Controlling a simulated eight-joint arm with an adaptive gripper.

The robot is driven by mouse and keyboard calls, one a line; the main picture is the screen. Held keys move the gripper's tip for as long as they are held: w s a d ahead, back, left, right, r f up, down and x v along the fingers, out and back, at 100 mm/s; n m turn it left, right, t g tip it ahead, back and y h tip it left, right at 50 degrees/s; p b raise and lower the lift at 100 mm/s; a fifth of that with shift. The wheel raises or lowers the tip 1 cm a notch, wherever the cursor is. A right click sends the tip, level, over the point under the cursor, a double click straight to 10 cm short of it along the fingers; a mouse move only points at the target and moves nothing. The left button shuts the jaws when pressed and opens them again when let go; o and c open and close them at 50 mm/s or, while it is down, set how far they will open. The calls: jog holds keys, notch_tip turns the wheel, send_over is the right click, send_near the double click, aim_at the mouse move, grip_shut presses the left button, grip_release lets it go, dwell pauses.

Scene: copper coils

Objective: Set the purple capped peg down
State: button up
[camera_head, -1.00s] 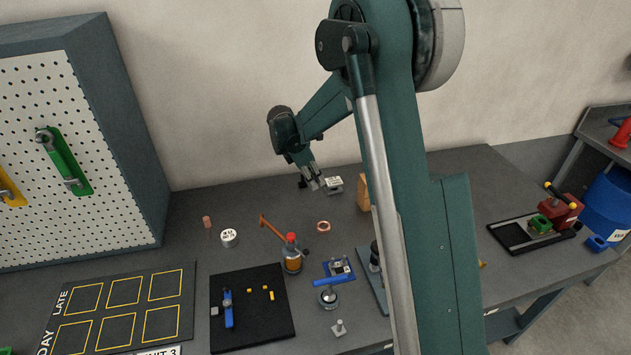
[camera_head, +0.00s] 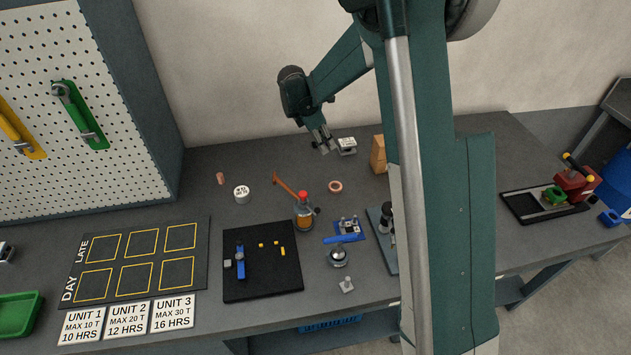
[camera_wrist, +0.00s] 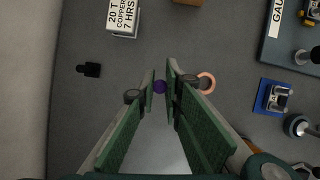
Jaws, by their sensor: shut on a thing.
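My gripper (camera_wrist: 160,85) is shut on the purple capped peg (camera_wrist: 160,87). In the wrist view only the peg's round purple top shows between the two fingertips; the rest is hidden. I cannot tell whether its lower end touches the table. In the head view my gripper (camera_head: 324,147) points down at the back of the table, just left of a white labelled block (camera_head: 347,146). The peg cannot be made out there.
A copper ring (camera_wrist: 206,83) lies close right of my fingers in the wrist view. A small black piece (camera_wrist: 89,69) lies to the left. The labelled block (camera_wrist: 123,17) is above. A blue tray (camera_wrist: 261,104) holds metal parts. Grey table between them is bare.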

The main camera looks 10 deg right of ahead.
jog(key=s+a+n+t+p, duration=0.1)
jog(key=s+a+n, duration=0.1)
jog(key=s+a, duration=0.5)
jog(key=s, duration=0.3)
jog(key=shift+n, duration=0.3)
jog(key=shift+f+b, duration=0.3)
jog(key=shift+f, duration=2.7)
jog(key=shift+f, duration=1.9)
jog(key=shift+f, duration=0.1)
jog(key=shift+o, duration=1.1)
jog(key=shift+f+b, duration=0.1)
jog(key=shift+b, duration=0.25)
jog(key=o, duration=0.5)
jog(key=shift+c, duration=0.2)
